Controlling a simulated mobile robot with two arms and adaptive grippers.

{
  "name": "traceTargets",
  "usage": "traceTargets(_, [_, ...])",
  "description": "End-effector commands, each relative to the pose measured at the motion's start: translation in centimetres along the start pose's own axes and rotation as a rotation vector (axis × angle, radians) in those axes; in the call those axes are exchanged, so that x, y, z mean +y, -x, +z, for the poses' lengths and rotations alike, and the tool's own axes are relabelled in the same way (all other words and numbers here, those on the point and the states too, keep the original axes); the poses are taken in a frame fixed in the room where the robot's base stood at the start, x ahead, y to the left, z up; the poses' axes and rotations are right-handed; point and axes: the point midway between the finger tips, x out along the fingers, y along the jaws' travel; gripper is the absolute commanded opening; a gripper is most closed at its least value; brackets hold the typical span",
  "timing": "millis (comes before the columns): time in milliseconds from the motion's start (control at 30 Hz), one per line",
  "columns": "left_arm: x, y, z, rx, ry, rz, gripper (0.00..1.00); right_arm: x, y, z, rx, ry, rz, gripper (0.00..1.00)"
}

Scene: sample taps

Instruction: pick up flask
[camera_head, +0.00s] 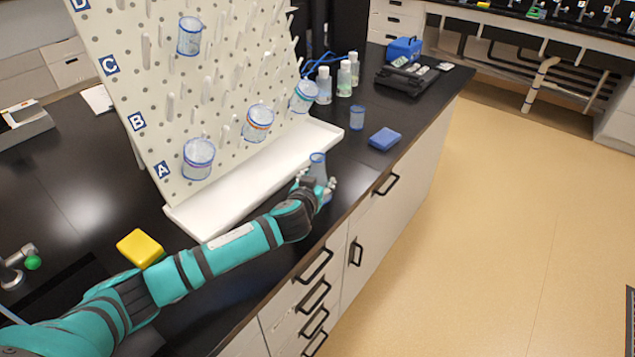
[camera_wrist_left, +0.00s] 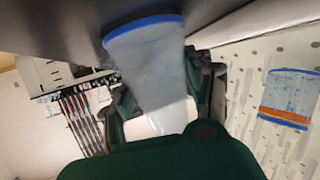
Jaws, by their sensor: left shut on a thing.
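The flask (camera_head: 318,168) is clear bluish glass with a blue rim. In the head view it is near the counter's front edge, right of the pegboard's white tray. My left gripper (camera_head: 318,186) is shut on the flask, with the fingers around its body and the neck showing above them. In the left wrist view the flask (camera_wrist_left: 150,68) is large between the two fingers of my left gripper (camera_wrist_left: 165,105), its lower part hidden by the gripper. I cannot tell whether its base touches the counter. My right gripper is not in view.
The pegboard (camera_head: 135,85) with several hanging beakers stands behind, its white tray (camera_head: 245,190) close to the gripper. A small beaker (camera_head: 357,118), a blue block (camera_head: 384,139) and white bottles (camera_head: 344,79) stand farther along. A yellow block (camera_head: 140,248) lies near my arm.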

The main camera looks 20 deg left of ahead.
Motion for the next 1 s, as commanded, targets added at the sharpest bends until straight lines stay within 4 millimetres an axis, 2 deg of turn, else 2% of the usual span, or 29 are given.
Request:
traceTargets(167, [0.0,0.3,-0.8,0.000,0.001,0.000,0.21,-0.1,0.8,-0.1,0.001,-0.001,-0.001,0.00])
traceTargets(433, [0.1,1.4,-3.9,0.000,0.003,0.001,0.21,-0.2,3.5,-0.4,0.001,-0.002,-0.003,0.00])
traceTargets(467, [0.2,1.7,-3.6,-0.003,0.002,0.003,0.21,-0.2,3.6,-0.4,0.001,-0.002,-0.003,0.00])
traceTargets(800, [3.7,9.5,-1.3,-0.005,0.004,0.005,0.21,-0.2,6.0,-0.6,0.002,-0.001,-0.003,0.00])
traceTargets(1000, [5.3,13.4,-0.3,-0.002,0.004,0.001,0.21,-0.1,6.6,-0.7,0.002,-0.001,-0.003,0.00])
